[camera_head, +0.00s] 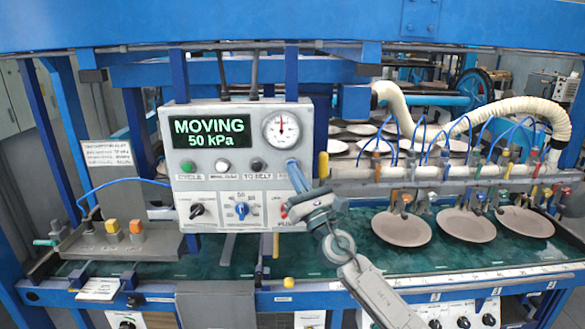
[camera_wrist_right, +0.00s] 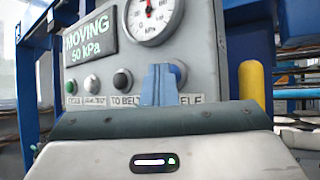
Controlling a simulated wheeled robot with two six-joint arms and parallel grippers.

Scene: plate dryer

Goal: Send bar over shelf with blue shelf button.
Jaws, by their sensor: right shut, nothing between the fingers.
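The grey control panel (camera_head: 240,150) stands at centre, its display (camera_head: 209,132) reading "MOVING 50 kPa". Its lower row has a green button (camera_head: 187,167), a white button (camera_head: 222,166) and a black button (camera_head: 257,165) labelled "TO BELT". My right gripper (camera_head: 292,166) is shut and empty, its blue fingers over the right end of this row. In the right wrist view its fingers (camera_wrist_right: 160,85) cover the spot above the label ending in "ELF"; the blue shelf button is mostly hidden, so contact is unclear. The white bar (camera_head: 430,174) is right of the panel. My left gripper is out of view.
Several pale plates (camera_head: 466,225) are below the bar's fittings, over the green belt (camera_head: 350,262). More plates (camera_head: 360,129) lie behind the bar. A yellow post (camera_head: 323,165) stands close right of my gripper. A ribbed hose (camera_head: 515,105) arches above the bar.

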